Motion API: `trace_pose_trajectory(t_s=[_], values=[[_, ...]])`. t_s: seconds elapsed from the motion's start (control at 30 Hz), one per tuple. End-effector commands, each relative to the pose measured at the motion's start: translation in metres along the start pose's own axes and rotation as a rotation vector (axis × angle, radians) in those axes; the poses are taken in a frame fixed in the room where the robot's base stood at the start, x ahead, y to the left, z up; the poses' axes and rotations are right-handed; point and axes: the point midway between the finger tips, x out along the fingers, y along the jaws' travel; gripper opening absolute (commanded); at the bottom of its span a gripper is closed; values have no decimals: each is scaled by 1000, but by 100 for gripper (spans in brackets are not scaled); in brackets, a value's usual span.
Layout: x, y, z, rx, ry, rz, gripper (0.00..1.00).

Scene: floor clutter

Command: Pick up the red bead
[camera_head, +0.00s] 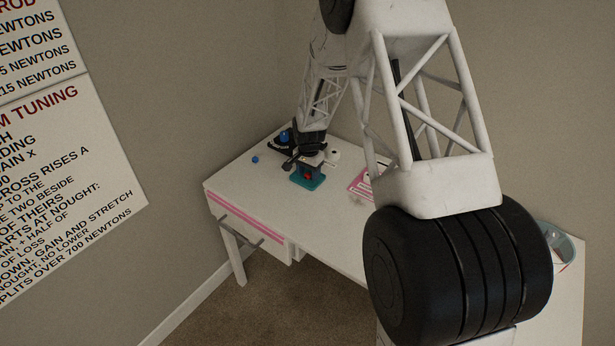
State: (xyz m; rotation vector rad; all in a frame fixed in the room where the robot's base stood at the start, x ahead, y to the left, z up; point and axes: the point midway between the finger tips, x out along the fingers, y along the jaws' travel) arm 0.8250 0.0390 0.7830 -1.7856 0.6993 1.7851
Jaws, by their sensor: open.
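A small red thing (308,175), which looks like the bead, shows at a small teal holder (311,184) on the white desk (245,182). I cannot tell whether it sits inside the holder or against its front. My gripper (305,165) points down right over the teal holder, with its jaws open. The fingertips are small and dark here, and I cannot tell whether they touch the red thing. Part of the holder's top is hidden by my gripper.
A small blue piece (255,159) lies left of my gripper, and a blue round thing (284,137) stands behind it. A pink and white item (360,184) is to the right, partly behind my arm. A bluish container (556,244) stands at far right.

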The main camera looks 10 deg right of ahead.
Motion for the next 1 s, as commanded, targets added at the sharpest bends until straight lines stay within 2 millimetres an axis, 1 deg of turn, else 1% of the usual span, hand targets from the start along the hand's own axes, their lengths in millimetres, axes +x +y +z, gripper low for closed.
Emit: trace_pose_trajectory(t_s=[0.33,0.37,0.6,0.7,1.0], values=[[0,0,0,0,0,0,55],[0,0,0,0,0,0,52],[0,0,0,0,0,0,16],[0,0,0,0,0,0,3],[-1,0,0,0,0,0,3]])
